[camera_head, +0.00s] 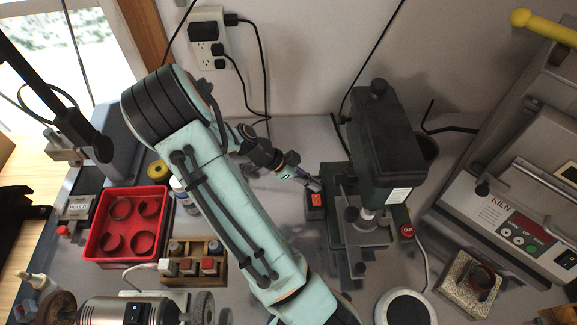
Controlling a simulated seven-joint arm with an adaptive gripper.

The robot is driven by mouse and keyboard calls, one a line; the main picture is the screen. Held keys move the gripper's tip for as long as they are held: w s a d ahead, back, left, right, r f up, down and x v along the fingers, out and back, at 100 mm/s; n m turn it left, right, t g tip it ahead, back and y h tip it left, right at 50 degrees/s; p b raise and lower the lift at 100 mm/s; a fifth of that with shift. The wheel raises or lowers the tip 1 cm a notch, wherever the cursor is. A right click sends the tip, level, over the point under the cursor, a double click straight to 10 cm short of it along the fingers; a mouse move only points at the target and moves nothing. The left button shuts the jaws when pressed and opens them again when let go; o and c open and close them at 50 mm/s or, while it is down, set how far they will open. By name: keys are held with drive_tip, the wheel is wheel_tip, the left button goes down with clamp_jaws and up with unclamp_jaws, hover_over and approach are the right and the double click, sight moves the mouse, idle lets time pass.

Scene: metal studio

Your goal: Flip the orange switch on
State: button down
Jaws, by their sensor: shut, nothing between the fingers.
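The orange switch (319,198) is a small orange rocker on a dark box on the workbench, just left of the drill press. Which way the rocker is tilted is too small to tell. My gripper (317,186) is shut and empty. Its fingertips are just above the upper edge of the orange switch, very close to it; whether they touch cannot be told. My pale green arm reaches in from the bottom of the view.
The dark drill press (386,140) stands right beside the switch. A red tray (98,256) with several rings and a wooden rack (218,268) are on the left. A kiln (505,215) fills the right. A white round device (405,308) is at the front.

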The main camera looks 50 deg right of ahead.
drive_tip(key=v, duration=1)
drive_tip(key=shift+r, duration=0.3)
drive_tip(key=shift+w, duration=0.1)
drive_tip(key=shift+s+a+r, duration=0.1)
drive_tip(key=shift+s+a, duration=0.35)
hover_over(311, 204)
drive_tip(key=f, duration=0.6)
drive_tip(key=shift+w+f, duration=0.25)
drive_tip(key=shift+f, duration=0.1)
drive_tip(key=f, duration=0.3)
drive_tip(key=shift+s+f, duration=0.2)
drive_tip(key=shift+s, duration=0.05)
drive_tip(key=shift+f, duration=0.45)
